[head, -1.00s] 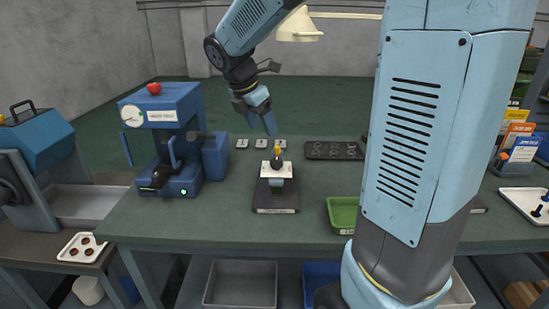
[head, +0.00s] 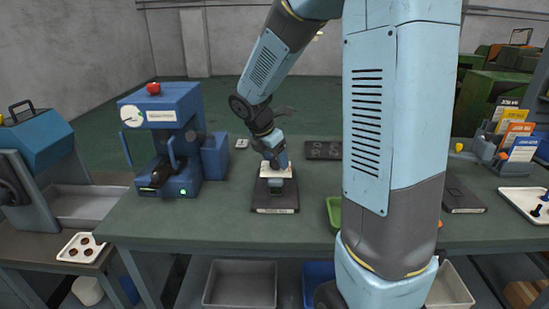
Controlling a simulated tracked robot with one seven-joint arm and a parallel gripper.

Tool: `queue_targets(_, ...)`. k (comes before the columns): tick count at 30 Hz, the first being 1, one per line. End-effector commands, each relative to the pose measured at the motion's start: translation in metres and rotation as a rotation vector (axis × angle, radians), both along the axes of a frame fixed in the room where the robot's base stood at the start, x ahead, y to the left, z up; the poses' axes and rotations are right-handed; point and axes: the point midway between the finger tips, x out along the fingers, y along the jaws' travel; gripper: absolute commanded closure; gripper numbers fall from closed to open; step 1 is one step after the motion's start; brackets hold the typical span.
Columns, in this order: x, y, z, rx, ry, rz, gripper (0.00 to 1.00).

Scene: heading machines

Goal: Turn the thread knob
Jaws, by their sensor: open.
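A small device with a white block (head: 277,174) on a dark base (head: 274,200) stands on the green table. A label is on the front of the base, too small to read surely. My gripper (head: 278,163) is pointed down at the top of the white block, right where a dark round knob with a yellow mark showed earlier. The knob is now hidden behind the gripper. The gripper is open; I cannot tell whether its fingers are around the knob or touch it.
A blue machine (head: 172,115) with a dial and red button stands left of the device. A dark tray with round slots (head: 322,150) lies behind to the right. A green bin (head: 333,212) is partly hidden by my arm. The table front between machine and device is clear.

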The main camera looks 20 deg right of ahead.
Motion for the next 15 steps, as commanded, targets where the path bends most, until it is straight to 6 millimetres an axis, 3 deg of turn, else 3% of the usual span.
queue_targets(9, 0.0003, -0.0006, -0.0014, 0.001, -0.001, -0.001, 0.35)
queue_targets(15, 0.0003, -0.0006, -0.0013, 0.001, -0.001, -0.001, 0.54)
